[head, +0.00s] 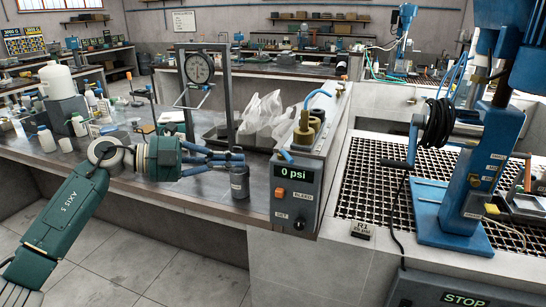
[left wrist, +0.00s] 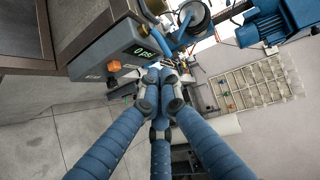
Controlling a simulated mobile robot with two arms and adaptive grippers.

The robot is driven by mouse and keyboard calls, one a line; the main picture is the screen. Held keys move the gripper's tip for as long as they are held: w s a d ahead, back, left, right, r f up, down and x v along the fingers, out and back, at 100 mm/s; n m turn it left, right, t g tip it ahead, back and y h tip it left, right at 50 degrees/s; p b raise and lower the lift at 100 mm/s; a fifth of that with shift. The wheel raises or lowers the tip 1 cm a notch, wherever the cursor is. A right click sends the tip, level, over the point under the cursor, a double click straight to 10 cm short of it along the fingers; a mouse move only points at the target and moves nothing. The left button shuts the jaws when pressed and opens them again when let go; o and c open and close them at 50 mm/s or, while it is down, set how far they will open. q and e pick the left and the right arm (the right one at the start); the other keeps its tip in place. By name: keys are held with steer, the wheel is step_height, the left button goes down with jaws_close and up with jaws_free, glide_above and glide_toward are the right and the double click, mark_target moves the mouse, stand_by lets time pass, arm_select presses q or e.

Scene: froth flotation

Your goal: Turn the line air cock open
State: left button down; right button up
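A grey control box (head: 296,192) stands at the bench's front corner with a "0 psi" display, an orange bleed button (head: 280,192) and a dark set knob (head: 299,223). Brass fittings (head: 303,132) and a blue hose (head: 318,95) sit above it. A small blue part (head: 286,156) at the box's top left may be the air cock's lever; I cannot tell for sure. My left gripper (head: 236,156) points right, its fingertips together, left of the box and apart from it. The left wrist view shows the fingertips (left wrist: 160,78) meeting, nothing visible between them, with the box (left wrist: 125,52) beyond. My right gripper is not in view.
A dark bottle (head: 239,182) stands just below my left fingertips. A blue machine (head: 478,170) stands on the grating (head: 375,190) at right. Bottles crowd the bench's left.

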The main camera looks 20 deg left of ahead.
mark_target(288, 157)
arm_select(q)
steer(key=p+x, duration=0.3)
steer(key=x, duration=0.6)
steer(key=shift+w+d+r+p, duration=0.1)
steer(key=shift+w+d+p, duration=0.05)
steer(key=shift+d+p, duration=0.15)
steer(key=shift+w+d+f, duration=0.25)
steer(key=shift+d, duration=0.05)
